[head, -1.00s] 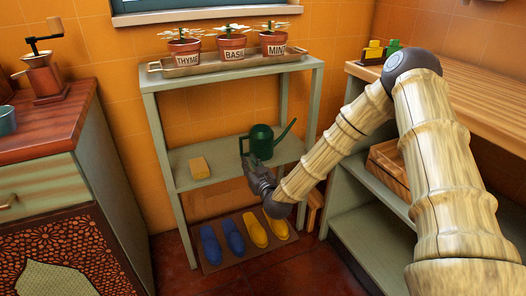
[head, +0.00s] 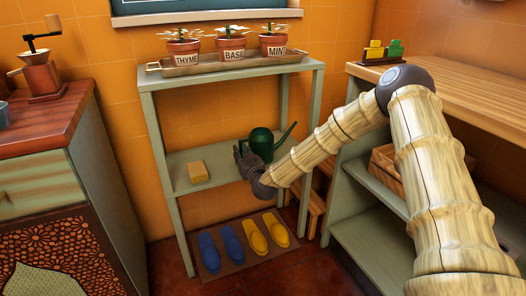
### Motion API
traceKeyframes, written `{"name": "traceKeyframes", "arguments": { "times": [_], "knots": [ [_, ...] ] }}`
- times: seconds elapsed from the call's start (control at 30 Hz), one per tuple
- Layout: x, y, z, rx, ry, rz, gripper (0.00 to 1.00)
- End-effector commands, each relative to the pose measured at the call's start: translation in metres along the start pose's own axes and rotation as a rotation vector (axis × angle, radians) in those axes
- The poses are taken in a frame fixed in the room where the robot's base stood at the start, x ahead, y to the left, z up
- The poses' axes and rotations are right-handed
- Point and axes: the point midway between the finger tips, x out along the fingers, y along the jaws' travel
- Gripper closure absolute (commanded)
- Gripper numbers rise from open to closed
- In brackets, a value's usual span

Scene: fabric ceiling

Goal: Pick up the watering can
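The dark green watering can (head: 262,143) stands upright on the middle shelf of the green-grey rack (head: 225,171), its spout pointing up to the right. My gripper (head: 243,153) is at the left side of the can, at its handle side, in front of the shelf. The gripper overlaps the can's lower left part in the head view. The handle is mostly hidden behind the gripper. I cannot tell whether the fingers are around the handle or touch it, nor whether they are open or shut.
A yellow block (head: 198,172) lies on the same shelf to the left. Above, a tray (head: 190,68) holds potted herbs. Blue slippers (head: 209,252) and yellow slippers (head: 255,237) lie on a mat below. A counter with open shelves (head: 365,195) stands on the right.

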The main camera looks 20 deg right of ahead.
Motion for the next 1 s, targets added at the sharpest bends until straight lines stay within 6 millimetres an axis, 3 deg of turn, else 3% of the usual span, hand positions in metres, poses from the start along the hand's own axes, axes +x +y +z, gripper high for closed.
{"name": "traceKeyframes", "arguments": {
  "times": [0.3, 0.33, 0.43, 1.0],
  "knots": [
    [0.0061, -0.0002, -0.0008, 0.000, 0.000, 0.000, 0.79],
    [0.0061, -0.0002, -0.0008, 0.000, 0.000, 0.000, 0.81],
    [0.0060, -0.0001, -0.0008, 0.000, 0.000, 0.000, 0.99],
    [0.0063, -0.0001, -0.0067, 0.000, 0.003, 0.000, 1.00]
  ]
}}
